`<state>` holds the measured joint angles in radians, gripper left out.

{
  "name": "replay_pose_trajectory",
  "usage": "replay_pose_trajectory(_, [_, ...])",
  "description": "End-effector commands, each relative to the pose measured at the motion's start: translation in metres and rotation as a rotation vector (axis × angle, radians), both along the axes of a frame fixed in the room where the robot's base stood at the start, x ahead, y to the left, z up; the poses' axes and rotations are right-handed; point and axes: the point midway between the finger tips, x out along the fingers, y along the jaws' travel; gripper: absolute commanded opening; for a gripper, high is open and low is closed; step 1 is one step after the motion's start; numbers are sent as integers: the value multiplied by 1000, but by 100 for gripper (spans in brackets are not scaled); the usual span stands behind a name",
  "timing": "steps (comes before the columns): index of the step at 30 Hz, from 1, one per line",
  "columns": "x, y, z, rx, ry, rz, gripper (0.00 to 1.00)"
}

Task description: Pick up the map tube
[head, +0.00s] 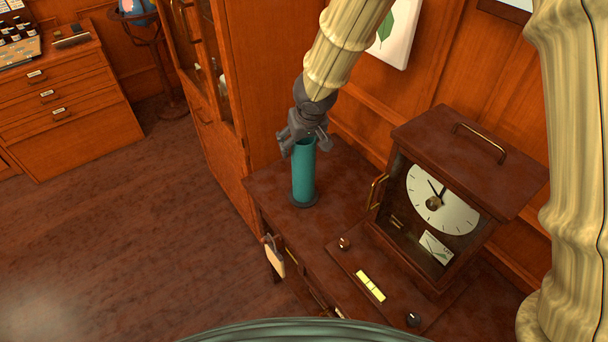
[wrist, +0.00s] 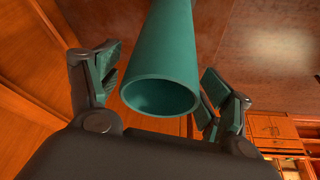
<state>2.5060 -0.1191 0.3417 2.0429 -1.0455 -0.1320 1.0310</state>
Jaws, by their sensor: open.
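The map tube (head: 303,180) is a teal cylinder standing upright on a dark round foot at the left end of the wooden cabinet top (head: 270,185). My gripper (head: 306,137) is directly above it in the head view, with its fingers at the tube's upper end. In the wrist view, the open end of the tube (wrist: 160,95) faces the camera and lies between the two spread fingers of my gripper (wrist: 162,85). The fingers are open, one on each side. The right finger is very close to the tube; I cannot tell whether it touches.
A wooden clock case (head: 450,185) with a brass handle stands to the right of the tube. A tall glazed cabinet (head: 235,90) stands close behind and left. A tag (head: 274,256) hangs at the front edge. Open floor (head: 130,240) lies left.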

Motion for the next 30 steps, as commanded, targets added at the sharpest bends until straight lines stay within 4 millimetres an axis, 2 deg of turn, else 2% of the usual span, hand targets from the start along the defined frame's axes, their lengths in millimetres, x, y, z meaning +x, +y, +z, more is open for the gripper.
replay_pose_trajectory(6, [5, 2, -16, 0, 2, -1, 79])
replay_pose_trajectory(14, [6, 2, -17, 1, 1, -1, 79])
replay_pose_trajectory(25, [6, 2, -17, 1, 1, -1, 14])
replay_pose_trajectory(30, [6, 2, -16, 1, 0, -1, 11])
